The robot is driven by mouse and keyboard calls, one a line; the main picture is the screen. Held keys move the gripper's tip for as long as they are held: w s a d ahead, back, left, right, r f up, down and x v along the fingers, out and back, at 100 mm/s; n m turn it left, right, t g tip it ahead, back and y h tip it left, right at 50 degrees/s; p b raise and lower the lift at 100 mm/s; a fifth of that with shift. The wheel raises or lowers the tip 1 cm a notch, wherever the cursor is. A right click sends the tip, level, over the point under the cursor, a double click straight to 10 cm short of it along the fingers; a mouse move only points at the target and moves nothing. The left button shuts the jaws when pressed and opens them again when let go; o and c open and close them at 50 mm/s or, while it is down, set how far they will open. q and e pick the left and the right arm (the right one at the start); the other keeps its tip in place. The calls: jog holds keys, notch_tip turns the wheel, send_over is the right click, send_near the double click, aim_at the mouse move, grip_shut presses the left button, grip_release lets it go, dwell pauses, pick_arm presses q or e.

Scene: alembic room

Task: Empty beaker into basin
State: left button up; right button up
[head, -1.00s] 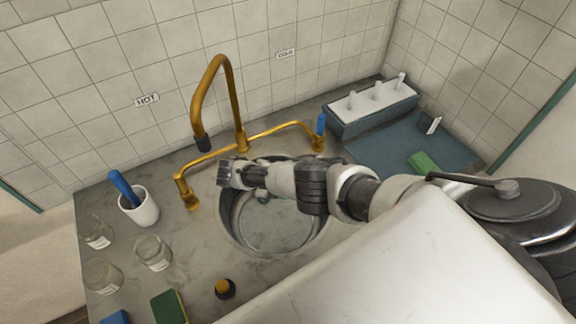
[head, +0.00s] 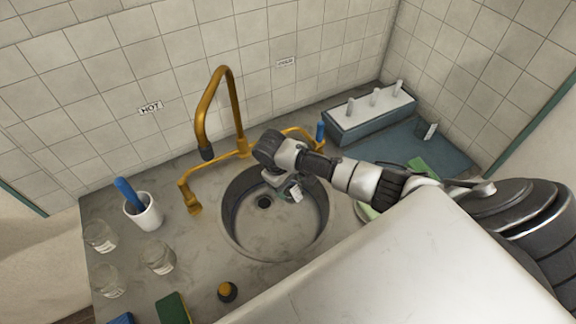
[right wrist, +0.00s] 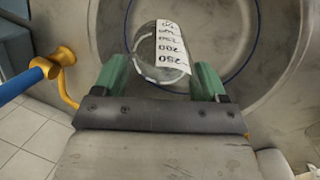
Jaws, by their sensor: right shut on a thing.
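The round metal basin (head: 228,222) is set into the grey counter, with its dark drain showing. My right gripper (head: 284,184) is over the back part of the basin, inside its rim in the head view. It is shut on a clear glass beaker with a white label (head: 297,195). In the right wrist view the beaker (right wrist: 168,45) is between the green fingertips (right wrist: 162,78), its label reading 250 and 200, with the basin behind it. The beaker looks tilted over the basin. I cannot tell whether liquid is in it. My left gripper is not in view.
A brass faucet (head: 232,105) arches behind the basin on the left. Several glass beakers (head: 158,256) and a white mug (head: 143,213) stand at the left. A sponge (head: 172,308) and a yellow-topped object (head: 227,291) are in front. A white-topped rack (head: 370,112) stands back right.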

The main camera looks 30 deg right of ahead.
jog(key=y, duration=0.1)
jog(key=t+y, duration=0.1)
jog(key=shift+r+y, duration=0.4)
jog(key=shift+a+f, duration=0.15)
jog(key=shift+s+a+f, duration=0.25)
jog(key=shift+a+f, duration=0.65)
jog(key=shift+a, duration=0.25)
jog(key=shift+s+a+f, duration=0.2)
jog(key=shift+a+f, duration=0.7)
jog(key=shift+a, duration=0.2)
jog(key=g, duration=0.1)
jog(key=g+y, duration=0.1)
jog(key=shift+s+a+f+g, duration=0.1)
jog(key=shift+f+g, duration=0.05)
jog(key=shift+g, duration=0.25)
